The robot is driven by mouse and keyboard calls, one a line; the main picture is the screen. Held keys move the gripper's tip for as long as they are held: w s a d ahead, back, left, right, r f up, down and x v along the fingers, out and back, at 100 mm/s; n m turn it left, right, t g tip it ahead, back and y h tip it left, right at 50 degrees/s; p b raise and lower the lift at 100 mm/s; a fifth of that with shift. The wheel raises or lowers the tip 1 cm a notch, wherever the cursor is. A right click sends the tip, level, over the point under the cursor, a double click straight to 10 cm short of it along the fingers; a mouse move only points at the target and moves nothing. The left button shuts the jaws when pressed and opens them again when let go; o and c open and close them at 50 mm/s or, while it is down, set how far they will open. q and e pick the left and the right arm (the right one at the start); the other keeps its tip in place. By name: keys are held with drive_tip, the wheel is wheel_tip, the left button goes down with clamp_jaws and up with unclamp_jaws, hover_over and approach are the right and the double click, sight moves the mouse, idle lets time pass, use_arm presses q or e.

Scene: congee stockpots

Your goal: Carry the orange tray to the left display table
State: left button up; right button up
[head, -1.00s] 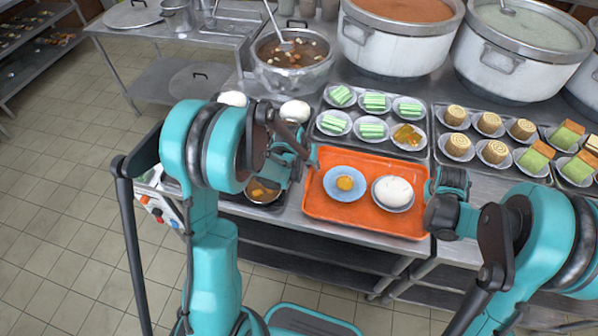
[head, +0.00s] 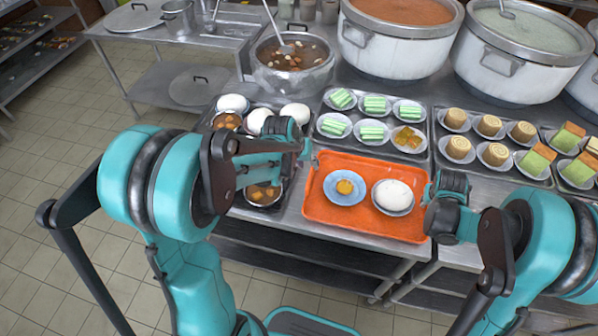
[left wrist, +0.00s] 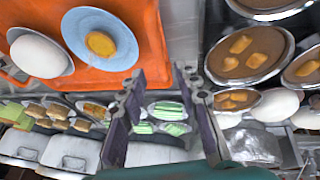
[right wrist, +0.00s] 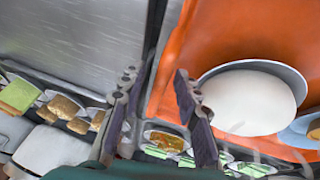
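The orange tray (head: 325,213) lies flat on the steel counter. It holds a blue plate (head: 330,195) with a small yellow item and a dish with a white bun (head: 393,194). My left gripper (head: 306,152) is at the tray's far left corner. In the left wrist view its fingers (left wrist: 160,75) are apart, with the tray's edge near the gap. My right gripper (head: 436,190) is at the tray's right edge. In the right wrist view its fingers (right wrist: 156,78) are apart, with the tray rim lined up between them. Contact cannot be told. I cannot identify the left display table.
A tray of green cakes (head: 374,131) sits just behind the orange tray. Bowls and buns (head: 232,104) stand to its left, rolls and layered cakes (head: 494,152) to its right. Large pots (head: 395,50) stand behind.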

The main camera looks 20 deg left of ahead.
drive_tip(key=shift+r, duration=0.15)
use_arm(q)
drive_tip(key=v, duration=0.4)
drive_tip(key=shift+s+r, duration=0.1)
drive_tip(key=shift+r, duration=0.25)
use_arm(e)
drive_tip(key=v, duration=1.1)
drive_tip(key=shift+s+r, duration=0.25)
